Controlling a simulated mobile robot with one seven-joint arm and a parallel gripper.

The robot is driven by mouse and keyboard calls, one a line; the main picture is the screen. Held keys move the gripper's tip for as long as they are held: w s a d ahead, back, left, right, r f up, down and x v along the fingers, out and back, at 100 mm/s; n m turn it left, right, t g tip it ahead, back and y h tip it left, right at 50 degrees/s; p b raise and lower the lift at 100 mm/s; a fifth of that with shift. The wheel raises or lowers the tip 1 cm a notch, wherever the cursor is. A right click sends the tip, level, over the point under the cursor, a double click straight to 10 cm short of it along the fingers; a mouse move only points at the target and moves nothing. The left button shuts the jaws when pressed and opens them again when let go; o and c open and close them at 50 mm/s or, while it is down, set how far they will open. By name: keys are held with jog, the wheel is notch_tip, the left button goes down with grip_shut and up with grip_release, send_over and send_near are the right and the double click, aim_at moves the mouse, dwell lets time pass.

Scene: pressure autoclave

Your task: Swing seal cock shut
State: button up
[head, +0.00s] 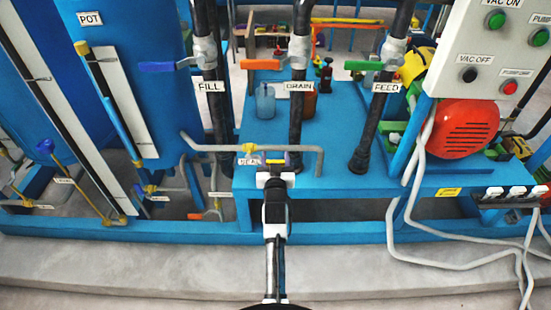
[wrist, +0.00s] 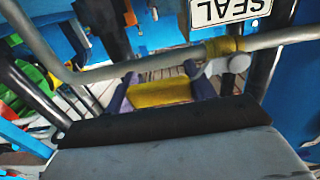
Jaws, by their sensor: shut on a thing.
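The seal cock (head: 250,148) is a small valve with a yellow collar on the grey pipe, above the SEAL label in the head view. Its body also shows in the wrist view (wrist: 235,62), under the upside-down label (wrist: 228,10). Its yellow lever (head: 275,161) lies to the right of the body, roughly along the pipe in the head view. My gripper (head: 275,177) reaches up to the lever from the front. In the wrist view the yellow lever (wrist: 160,92) sits between the two purple-edged fingers, which are shut on it. Part of the lever is hidden by the fingers.
The grey pipe (head: 222,148) runs just above my gripper and bends down at right (head: 320,164). Black FILL, DRAIN (head: 297,113) and FEED pipes rise behind. A red motor (head: 463,128) and control box stand right. The floor in front is clear.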

jog(key=shift+r, duration=0.1)
jog(key=r+n, duration=0.2)
jog(key=a+r+n+p, duration=0.1)
jog(key=n, duration=0.2)
jog(key=shift+r, duration=0.4)
jog(key=a+r+n+p, duration=0.4)
jog(key=a+n, duration=0.3)
jog(key=n, duration=0.6)
jog(key=shift+a+r, duration=0.3)
jog(key=shift+a, duration=0.05)
jog(key=o, duration=1.1)
jog(key=shift+a+f, duration=0.1)
